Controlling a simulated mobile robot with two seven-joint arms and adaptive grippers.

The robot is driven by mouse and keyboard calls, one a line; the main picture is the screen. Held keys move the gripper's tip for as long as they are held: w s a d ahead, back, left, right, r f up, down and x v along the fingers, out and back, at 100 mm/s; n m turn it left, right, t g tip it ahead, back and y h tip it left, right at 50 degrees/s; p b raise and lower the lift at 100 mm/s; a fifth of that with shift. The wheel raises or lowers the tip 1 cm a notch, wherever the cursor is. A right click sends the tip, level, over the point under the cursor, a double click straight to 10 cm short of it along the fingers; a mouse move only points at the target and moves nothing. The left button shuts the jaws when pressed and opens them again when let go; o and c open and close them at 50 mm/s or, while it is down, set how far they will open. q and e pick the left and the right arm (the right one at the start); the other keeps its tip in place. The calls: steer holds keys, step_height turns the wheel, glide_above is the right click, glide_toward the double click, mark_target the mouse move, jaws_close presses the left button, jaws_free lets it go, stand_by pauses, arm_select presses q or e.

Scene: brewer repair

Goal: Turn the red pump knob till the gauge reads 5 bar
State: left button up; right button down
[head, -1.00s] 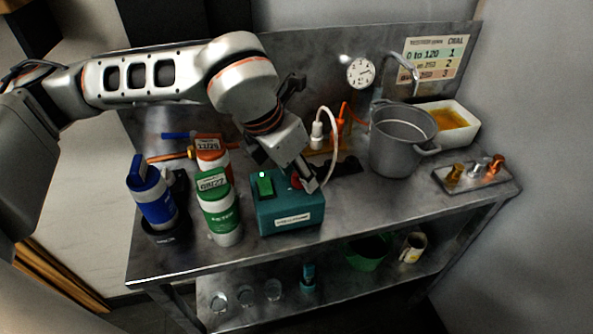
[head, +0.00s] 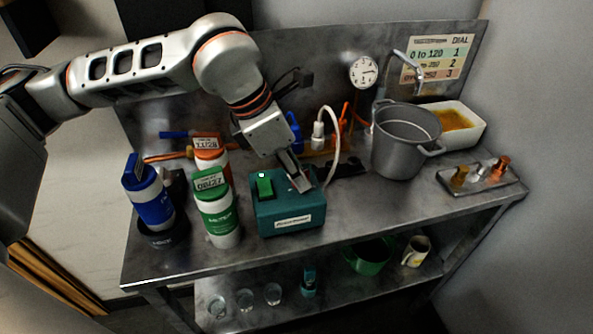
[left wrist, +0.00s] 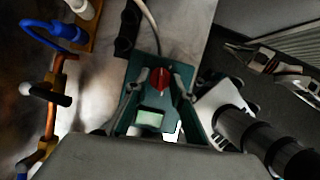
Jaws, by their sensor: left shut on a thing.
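The teal pump box (head: 290,215) stands near the front edge of the steel bench. Its red knob (left wrist: 160,79) shows in the left wrist view, on the box top beside a lit green switch (left wrist: 149,118). My left gripper (head: 302,182) reaches down onto the box top. In the left wrist view its fingers (left wrist: 157,84) lie on either side of the knob, shut on it. In the head view the gripper hides the knob. A round white gauge (head: 363,71) hangs on the back panel; its reading is too small to tell. My right gripper is not in view.
A green-labelled bottle (head: 218,220) stands close left of the pump box, with a blue bottle (head: 150,200) farther left. A grey pot (head: 402,145) stands to the right, behind. A white cable (head: 333,140) runs close behind the gripper. The bench front right of the box is clear.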

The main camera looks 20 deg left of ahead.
arm_select(q)
steer(key=o, duration=1.1)
steer(key=v, duration=1.2)
